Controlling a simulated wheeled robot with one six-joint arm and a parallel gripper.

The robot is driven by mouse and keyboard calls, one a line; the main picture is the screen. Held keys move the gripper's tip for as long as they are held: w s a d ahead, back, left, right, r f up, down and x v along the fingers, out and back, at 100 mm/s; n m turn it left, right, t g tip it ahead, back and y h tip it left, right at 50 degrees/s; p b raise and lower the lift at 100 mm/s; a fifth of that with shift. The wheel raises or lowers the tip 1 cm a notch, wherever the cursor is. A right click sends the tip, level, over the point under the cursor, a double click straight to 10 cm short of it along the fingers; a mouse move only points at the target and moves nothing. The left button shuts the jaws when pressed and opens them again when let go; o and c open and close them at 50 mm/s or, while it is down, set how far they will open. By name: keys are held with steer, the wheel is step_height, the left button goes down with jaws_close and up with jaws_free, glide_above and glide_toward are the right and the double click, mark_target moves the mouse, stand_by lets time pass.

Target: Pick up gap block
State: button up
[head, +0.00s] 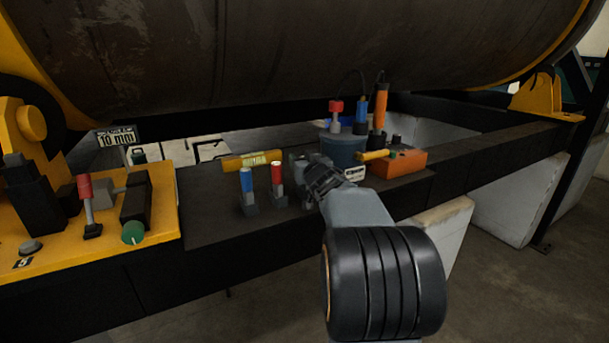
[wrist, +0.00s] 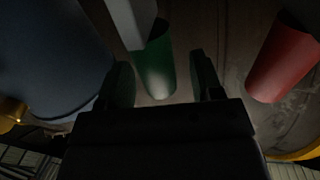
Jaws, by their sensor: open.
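No thing is clearly marked as the gap block, so I cannot tell which one it is. My gripper (head: 318,178) is over the dark shelf, just right of a red-handled piece (head: 277,176) and a blue-handled piece (head: 247,182). In the wrist view my open gripper (wrist: 161,82) has one finger on each side of a green cylinder (wrist: 157,65) with a pale grey part. Whether the fingers touch it is unclear. The green piece is mostly hidden by my gripper in the head view. A red cylinder (wrist: 283,62) stands apart on the right.
A blue tub (head: 343,150) holding upright tools and an orange block (head: 397,163) stand right of my gripper. A small white-labelled thing (head: 355,174) is close beside it. A yellow level (head: 252,160) lies behind. The large tank (head: 280,55) hangs overhead. A yellow control panel (head: 155,215) is left.

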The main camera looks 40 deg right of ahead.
steer(key=shift+x, duration=0.8)
steer(key=shift+r, duration=0.1)
jaws_close()
